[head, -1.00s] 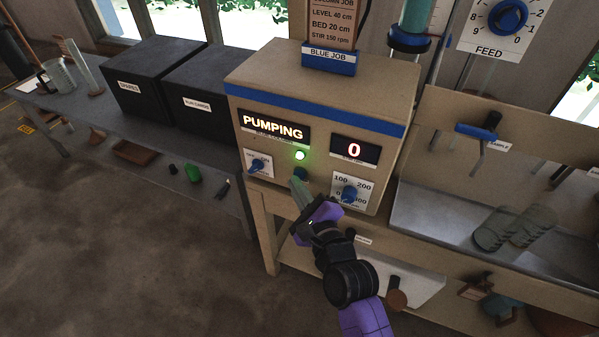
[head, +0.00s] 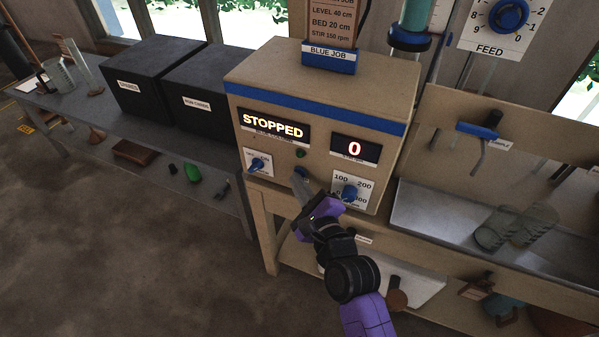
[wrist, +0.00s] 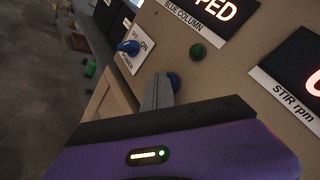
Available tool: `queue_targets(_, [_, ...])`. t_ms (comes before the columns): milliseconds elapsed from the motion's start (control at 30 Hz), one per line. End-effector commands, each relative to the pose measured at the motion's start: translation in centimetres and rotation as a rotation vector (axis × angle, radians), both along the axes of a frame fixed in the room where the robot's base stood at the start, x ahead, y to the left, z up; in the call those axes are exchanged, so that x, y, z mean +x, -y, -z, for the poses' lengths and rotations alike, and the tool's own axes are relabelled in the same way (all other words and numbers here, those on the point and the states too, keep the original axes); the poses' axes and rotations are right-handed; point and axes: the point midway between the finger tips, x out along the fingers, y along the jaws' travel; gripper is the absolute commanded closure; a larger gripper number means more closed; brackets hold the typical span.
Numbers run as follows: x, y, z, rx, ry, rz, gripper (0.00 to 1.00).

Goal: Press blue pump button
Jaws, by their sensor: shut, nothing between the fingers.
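The beige pump box (head: 325,85) with a blue stripe stands on the bench. Its display (head: 273,127) reads STOPPED, and a second display (head: 354,149) reads 0. In the wrist view the shut fingers (wrist: 158,92) partly cover the button.
A blue power switch (head: 257,165) is left of the button and a blue stir knob (head: 350,193) close on its right. Black boxes (head: 150,80) stand on the left table.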

Motion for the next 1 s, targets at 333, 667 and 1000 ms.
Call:
queue_targets(333, [0.16, 0.12, -0.04, 0.0, 0.0, 0.002, 1.0])
queue_targets(667, [-0.52, 0.01, -0.12, -0.002, -0.001, 0.004, 1.0])
queue_targets(1000, [-0.77, -0.17, -0.05, -0.002, -0.001, 0.001, 1.0])
